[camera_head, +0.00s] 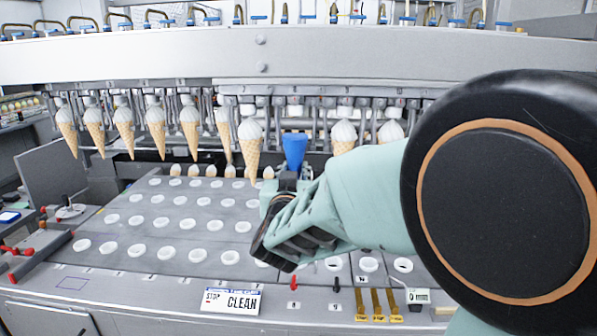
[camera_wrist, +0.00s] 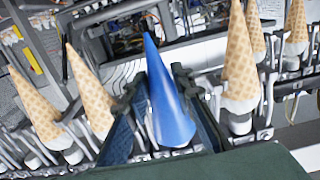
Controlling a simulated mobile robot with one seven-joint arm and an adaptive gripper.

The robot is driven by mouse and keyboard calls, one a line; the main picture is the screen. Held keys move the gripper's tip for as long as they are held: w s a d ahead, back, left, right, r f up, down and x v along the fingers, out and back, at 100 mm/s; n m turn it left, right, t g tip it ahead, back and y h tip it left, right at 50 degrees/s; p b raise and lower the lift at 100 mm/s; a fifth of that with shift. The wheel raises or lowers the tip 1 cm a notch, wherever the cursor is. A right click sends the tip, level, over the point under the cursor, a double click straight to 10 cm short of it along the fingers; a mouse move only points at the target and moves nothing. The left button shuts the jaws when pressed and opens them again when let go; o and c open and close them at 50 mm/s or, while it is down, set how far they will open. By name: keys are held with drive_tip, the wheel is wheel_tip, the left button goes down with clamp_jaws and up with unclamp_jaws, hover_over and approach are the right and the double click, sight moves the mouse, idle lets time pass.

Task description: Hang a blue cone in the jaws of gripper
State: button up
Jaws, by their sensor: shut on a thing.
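A blue cone (camera_head: 295,150) is held upright by my gripper (camera_head: 288,182) in the head view, in front of the row of hanging cones. In the wrist view the blue cone (camera_wrist: 168,98) lies between the two dark fingers of my gripper (camera_wrist: 160,105), which are shut on it. Its wide end is up near the machine's row of jaws (camera_head: 305,102) in the head view. The blue cone stands in a gap between two tan cones. Whether the machine's jaws touch it cannot be told.
Tan waffle cones with white tops, such as this one (camera_head: 250,145), hang on both sides of the blue cone. A sloped grey plate (camera_head: 130,205) with rows of white round cups lies below. A "STOP CLEAN" sign (camera_head: 230,300) stands at the front edge.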

drive_tip(key=shift+w, duration=0.1)
drive_tip(key=shift+w, duration=1.85)
drive_tip(key=shift+f+b, duration=0.55)
drive_tip(key=shift+b, duration=0.45)
idle(0.5)
drive_tip(key=o, duration=1)
drive_tip(key=shift+o, duration=0.5)
drive_tip(key=shift+o, duration=1.3)
